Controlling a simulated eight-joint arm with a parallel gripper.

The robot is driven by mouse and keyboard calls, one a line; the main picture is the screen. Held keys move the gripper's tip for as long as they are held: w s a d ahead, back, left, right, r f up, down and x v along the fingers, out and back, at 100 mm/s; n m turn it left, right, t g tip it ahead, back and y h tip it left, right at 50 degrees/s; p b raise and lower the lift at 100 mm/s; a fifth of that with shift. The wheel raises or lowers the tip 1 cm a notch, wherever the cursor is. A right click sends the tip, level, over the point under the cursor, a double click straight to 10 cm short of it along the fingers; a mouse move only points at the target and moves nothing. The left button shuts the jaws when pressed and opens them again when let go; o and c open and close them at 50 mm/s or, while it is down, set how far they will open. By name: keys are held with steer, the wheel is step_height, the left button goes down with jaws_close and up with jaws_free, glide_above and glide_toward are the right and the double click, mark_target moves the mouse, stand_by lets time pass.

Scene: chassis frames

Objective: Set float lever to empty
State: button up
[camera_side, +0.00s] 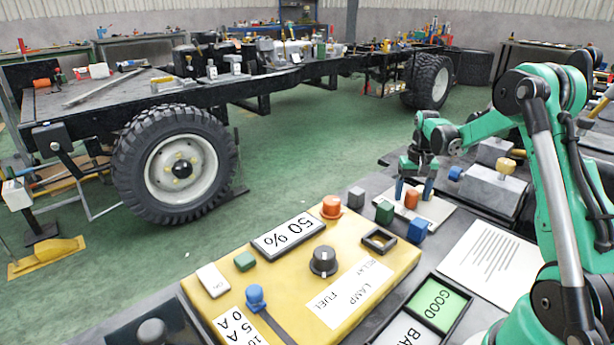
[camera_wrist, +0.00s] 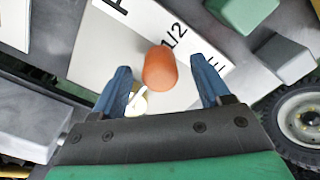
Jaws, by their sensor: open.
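The float lever's orange knob (camera_side: 411,198) stands over a white gauge plate (camera_side: 436,212) on the bench. In the wrist view the orange knob (camera_wrist: 159,68) appears near the "1/2" mark on the plate (camera_wrist: 105,58). An "F" is partly visible to the upper left and an "E" to the right. A cream round piece (camera_wrist: 138,105) with a thin white bar shows below the knob; its link to the knob is unclear. My gripper (camera_side: 414,184) is open, with its blue fingers on either side of the knob. It also shows in the wrist view (camera_wrist: 160,70), with gaps beside the knob.
Green (camera_side: 385,212), blue (camera_side: 417,231) and grey (camera_side: 356,197) blocks stand close to the plate. A yellow panel (camera_side: 225,310) with a dark dial and an orange button lies in front. A grey box (camera_side: 490,190) stands to the right. A truck chassis stands behind.

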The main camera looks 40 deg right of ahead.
steer(key=shift+f, duration=0.5)
jaws_close()
stand_by(1.1)
